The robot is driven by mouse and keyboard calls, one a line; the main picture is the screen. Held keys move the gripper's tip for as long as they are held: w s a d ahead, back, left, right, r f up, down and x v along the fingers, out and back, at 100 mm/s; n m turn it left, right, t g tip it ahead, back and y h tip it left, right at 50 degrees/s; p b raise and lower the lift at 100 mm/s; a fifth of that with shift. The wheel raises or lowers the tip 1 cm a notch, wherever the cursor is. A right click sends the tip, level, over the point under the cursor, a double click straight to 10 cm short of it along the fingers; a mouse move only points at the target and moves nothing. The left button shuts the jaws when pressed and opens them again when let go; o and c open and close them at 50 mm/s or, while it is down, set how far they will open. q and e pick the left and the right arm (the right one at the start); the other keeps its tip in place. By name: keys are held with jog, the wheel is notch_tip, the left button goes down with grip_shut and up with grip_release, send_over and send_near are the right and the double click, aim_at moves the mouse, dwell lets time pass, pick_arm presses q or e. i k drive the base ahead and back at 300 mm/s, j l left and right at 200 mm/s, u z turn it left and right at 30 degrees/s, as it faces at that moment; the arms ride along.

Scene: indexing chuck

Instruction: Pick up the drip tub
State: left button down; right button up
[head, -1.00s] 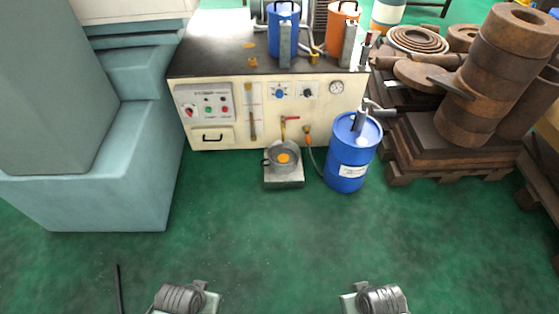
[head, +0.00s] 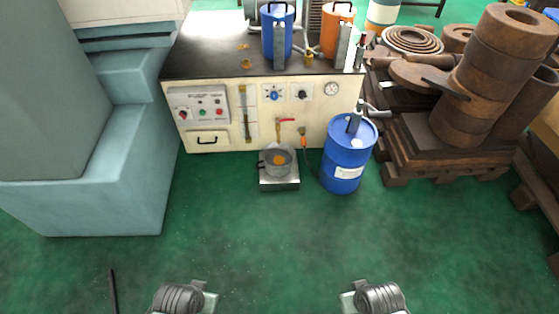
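The drip tub (head: 268,167) is a small round grey metal pot with a handle on its left side and something orange inside. It stands upright on a low grey block (head: 280,184) on the floor, in front of the cream cabinet and below a red-handled tap (head: 287,121). Only grey ribbed parts of my two arms show at the bottom edge, left and right, well short of the tub. My gripper fingers are not in view.
A blue drum (head: 343,165) stands close to the right of the tub. The cream cabinet (head: 225,137) is behind it, pale blue machine housing (head: 110,205) to the left, and a pallet (head: 420,165) of rusty parts to the right.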

aim_at(278, 160)
jog(key=i+l+u, duration=0.2)
jog(key=i+l, duration=0.35)
jog(key=i+l+u, duration=0.25)
jog(key=i+l, duration=0.25)
jog(key=l, duration=0.15)
